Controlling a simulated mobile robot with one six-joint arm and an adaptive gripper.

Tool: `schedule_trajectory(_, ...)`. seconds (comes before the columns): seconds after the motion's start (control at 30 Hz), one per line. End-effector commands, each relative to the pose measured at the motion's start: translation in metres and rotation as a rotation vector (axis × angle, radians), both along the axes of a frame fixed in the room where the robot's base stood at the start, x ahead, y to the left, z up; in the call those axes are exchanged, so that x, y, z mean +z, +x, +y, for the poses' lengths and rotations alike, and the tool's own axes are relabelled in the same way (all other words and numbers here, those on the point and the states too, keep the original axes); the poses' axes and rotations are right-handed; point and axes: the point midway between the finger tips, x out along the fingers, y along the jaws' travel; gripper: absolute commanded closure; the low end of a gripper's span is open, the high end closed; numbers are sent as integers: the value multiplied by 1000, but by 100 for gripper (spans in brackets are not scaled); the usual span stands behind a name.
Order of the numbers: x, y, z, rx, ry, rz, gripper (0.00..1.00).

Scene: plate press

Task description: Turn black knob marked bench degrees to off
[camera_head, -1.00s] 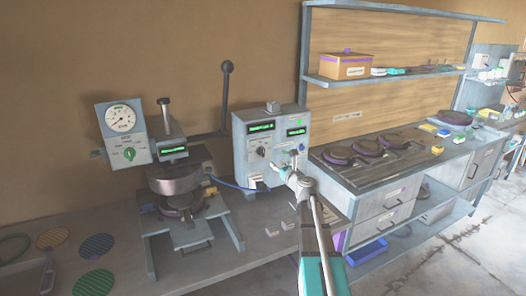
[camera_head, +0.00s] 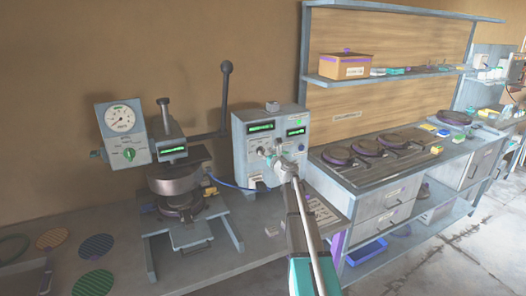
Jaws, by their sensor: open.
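The grey control box (camera_head: 242,172) stands on the bench in the middle of the head view. It has two green displays and several small knobs on its front. A dark knob (camera_head: 261,151) sits below the left display; its label is too small to read, and so is its pointer's setting. My gripper (camera_head: 273,153) is open in front of the panel, just right of this knob. It covers part of the panel, and I cannot tell whether it touches anything.
A press (camera_head: 175,180) with a tall lever (camera_head: 226,95) stands left of the box. A gauge panel with a green knob (camera_head: 129,154) is beside it. A blue cable (camera_head: 230,185) runs between press and box. Hot plates (camera_head: 367,146) lie at the right.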

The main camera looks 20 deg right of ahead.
Motion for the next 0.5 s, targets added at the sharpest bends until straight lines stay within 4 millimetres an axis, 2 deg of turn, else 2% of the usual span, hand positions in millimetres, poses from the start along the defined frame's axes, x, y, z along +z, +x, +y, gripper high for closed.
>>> schedule_trajectory(0.03,0,10,-1,1,0,0,47)
schedule_trajectory(0.2,0,25,0,1,0,0,47)
schedule_trajectory(0.5,0,32,1,0,0,0,47)
